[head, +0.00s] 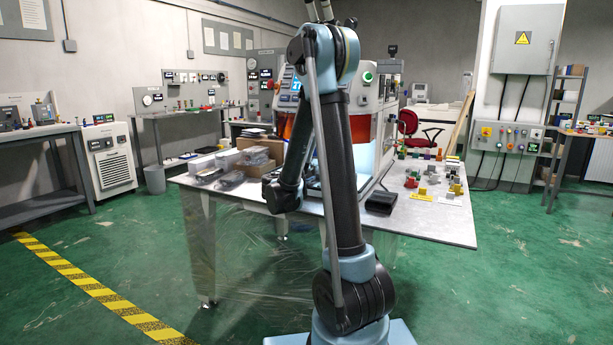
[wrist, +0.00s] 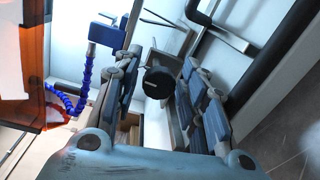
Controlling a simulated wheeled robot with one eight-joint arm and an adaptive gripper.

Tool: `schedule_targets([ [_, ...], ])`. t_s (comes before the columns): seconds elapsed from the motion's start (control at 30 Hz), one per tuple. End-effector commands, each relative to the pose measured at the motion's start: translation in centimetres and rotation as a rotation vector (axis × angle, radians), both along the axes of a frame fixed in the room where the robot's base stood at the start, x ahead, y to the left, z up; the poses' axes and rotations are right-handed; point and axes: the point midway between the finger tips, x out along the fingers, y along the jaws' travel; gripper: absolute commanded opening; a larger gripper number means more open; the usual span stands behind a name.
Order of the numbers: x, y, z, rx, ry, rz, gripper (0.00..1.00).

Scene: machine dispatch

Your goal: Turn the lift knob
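In the wrist view my gripper (wrist: 161,66) is open, with one jointed, blue-padded finger on each side. A round black knob (wrist: 158,83) with a small pale mark shows between the fingers. A gap is visible on the left of it, and the right finger lies close beside it; I cannot tell whether they touch. It looks like the lift knob, though no label can be read. In the head view my arm hides the gripper and the knob. The machine (head: 388,100), with orange panels and a lit interior, stands on the table behind my arm.
In the wrist view a blue segmented hose (wrist: 88,75) and an orange panel (wrist: 32,65) are at the left, a dark bar (wrist: 270,55) at the right.

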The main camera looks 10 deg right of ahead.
Motion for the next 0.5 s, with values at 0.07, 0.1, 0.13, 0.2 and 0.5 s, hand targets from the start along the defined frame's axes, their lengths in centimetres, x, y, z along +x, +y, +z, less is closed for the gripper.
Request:
schedule_targets([
  [0.07, -0.5, 0.5, 0.0, 0.002, 0.0, 0.003, 0.46],
  [0.1, -0.9, 0.7, 0.0, 0.002, 0.0, 0.003, 0.46],
  [0.13, -1.1, 1.0, 0.0, 0.002, 0.001, 0.004, 0.46],
  [0.2, -2.0, 1.6, 0.1, 0.002, 0.001, 0.004, 0.46],
  [0.5, -5.9, 4.6, 0.4, 0.001, 0.001, 0.004, 0.46],
])
